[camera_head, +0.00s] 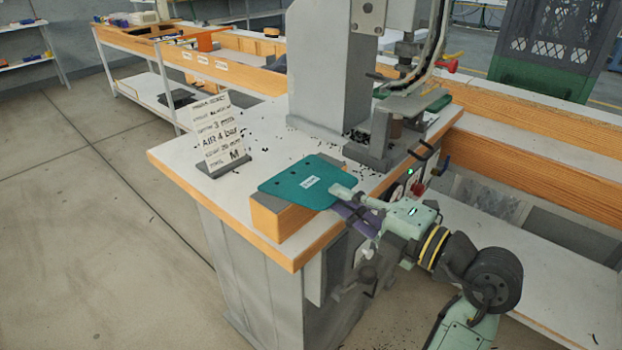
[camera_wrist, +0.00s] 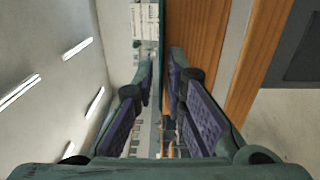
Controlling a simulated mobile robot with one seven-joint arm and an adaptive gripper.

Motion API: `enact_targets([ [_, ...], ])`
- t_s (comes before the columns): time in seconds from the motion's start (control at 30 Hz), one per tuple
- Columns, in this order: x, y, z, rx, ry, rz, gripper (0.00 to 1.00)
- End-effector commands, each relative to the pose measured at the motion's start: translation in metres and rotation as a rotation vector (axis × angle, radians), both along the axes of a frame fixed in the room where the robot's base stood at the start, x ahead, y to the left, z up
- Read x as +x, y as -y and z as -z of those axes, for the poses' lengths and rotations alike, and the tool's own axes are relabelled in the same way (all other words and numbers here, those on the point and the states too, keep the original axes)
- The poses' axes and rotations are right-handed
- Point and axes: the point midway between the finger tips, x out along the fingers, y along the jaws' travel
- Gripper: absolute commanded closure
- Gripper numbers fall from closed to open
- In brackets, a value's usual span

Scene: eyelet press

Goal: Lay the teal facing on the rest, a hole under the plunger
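The teal facing (camera_head: 300,184) lies flat on a wooden block (camera_head: 282,220) at the near edge of the press table, with a white label and small holes. My gripper (camera_head: 350,200) is at its right edge, one finger above and one below. In the wrist view the facing (camera_wrist: 163,50) shows edge-on as a thin teal strip between the fingertips. A gap shows on the upper finger's side, so the gripper looks open around the edge. The plunger (camera_head: 408,47) hangs under the press head. Below it is a grey plate on a post, apparently the rest (camera_head: 420,104).
The grey press column (camera_head: 325,70) stands behind the facing. A sign (camera_head: 218,135) stands at the table's left. Small dark bits are scattered on the tabletop. Hoses and a red knob (camera_head: 452,66) are beside the plunger. Levers stick out at the table's right edge.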

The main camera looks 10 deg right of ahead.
Motion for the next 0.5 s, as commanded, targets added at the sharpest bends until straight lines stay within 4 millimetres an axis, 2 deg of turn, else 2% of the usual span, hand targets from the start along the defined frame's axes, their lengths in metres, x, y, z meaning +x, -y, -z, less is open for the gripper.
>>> enact_targets([
  [0.13, 0.0000, 0.0001, 0.0000, 0.000, 0.000, 0.000, 1.00],
  [0.5, -0.0002, 0.0001, -0.0002, 0.000, 0.000, 0.000, 1.00],
])
